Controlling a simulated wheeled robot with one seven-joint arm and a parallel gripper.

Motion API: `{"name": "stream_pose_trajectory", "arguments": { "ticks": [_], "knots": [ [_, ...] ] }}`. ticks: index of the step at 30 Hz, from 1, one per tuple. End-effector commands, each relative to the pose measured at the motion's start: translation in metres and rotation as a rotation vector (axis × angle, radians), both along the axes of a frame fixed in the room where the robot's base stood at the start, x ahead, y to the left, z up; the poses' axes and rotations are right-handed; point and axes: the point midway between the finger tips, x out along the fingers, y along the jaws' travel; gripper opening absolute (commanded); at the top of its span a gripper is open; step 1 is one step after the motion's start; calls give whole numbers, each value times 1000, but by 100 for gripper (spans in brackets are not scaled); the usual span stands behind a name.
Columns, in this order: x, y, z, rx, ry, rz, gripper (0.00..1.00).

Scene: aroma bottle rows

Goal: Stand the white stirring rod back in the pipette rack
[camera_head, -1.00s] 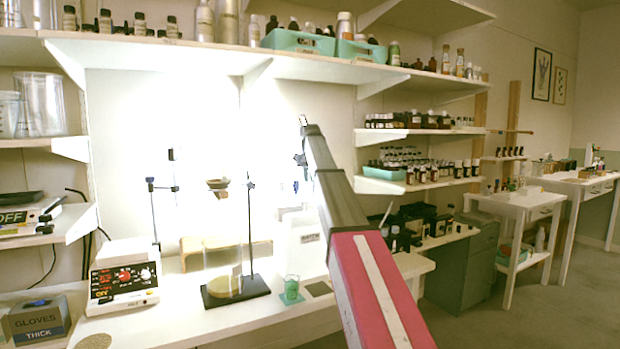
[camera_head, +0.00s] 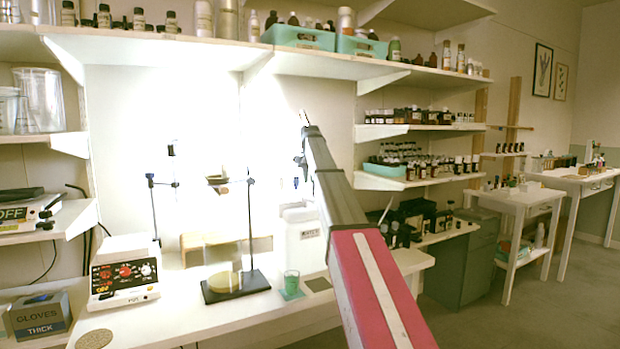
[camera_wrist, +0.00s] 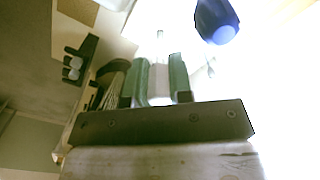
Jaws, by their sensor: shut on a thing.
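My gripper (camera_wrist: 166,82) shows in the wrist view with its two green fingers closed on a pale, narrow piece, the white stirring rod (camera_wrist: 160,38). A thin end of it sticks out past the fingertips against the bright background. In the head view my arm reaches up from the lower right, and its far end is small in front of the bright wall. The rod cannot be made out clearly there. I cannot pick out the pipette rack with certainty in either view.
A blue rounded object (camera_wrist: 217,20) is near the fingers in the wrist view. Shelves with bottles hang above.

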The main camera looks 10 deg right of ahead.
Motion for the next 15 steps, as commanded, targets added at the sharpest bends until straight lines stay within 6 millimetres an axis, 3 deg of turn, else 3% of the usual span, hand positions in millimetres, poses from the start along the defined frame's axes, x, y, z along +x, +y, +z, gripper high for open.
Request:
{"name": "stream_pose_trajectory", "arguments": {
  "ticks": [6,7,9,15],
  "knots": [
    [0,0,0,0,0,0,3],
    [0,0,0,0,0,0,30],
    [0,0,0,0,0,0,50],
    [0,0,0,0,0,0,50]
  ]
}}
